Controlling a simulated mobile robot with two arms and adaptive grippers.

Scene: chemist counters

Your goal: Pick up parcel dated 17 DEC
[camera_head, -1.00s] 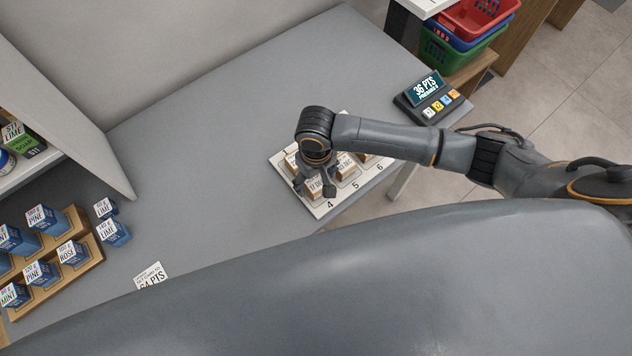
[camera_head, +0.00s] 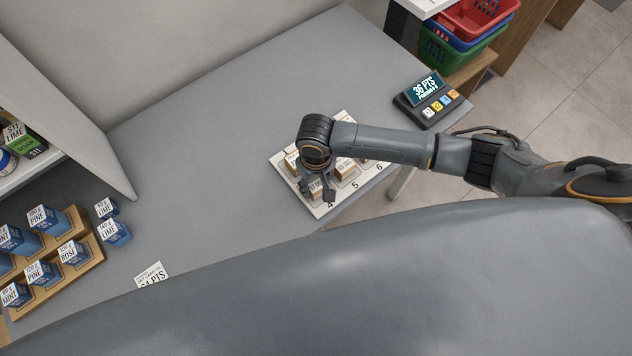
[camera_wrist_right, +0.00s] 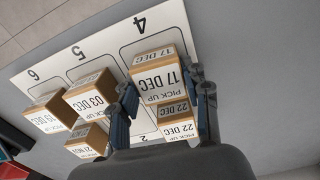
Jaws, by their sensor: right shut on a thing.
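The parcel dated 17 DEC is a small brown box with a white label; it shows in the right wrist view (camera_wrist_right: 155,78) and in the head view (camera_head: 315,188). It is at the space marked 4 on the white numbered board (camera_head: 318,209). My right gripper (camera_head: 316,191) is over it, pointing down, with one finger on each side. In the right wrist view my right gripper (camera_wrist_right: 161,84) is shut on this parcel. I cannot tell whether the parcel's underside touches the board. My left gripper is not in view.
A parcel marked 22 DEC (camera_wrist_right: 176,127) is close beside the held one. Parcels marked 03 DEC (camera_wrist_right: 90,95) and 21 NOV (camera_wrist_right: 88,143) stand nearby. A keypad (camera_head: 428,100) is to the right of the board. The grey counter (camera_head: 220,170) is clear left of it.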

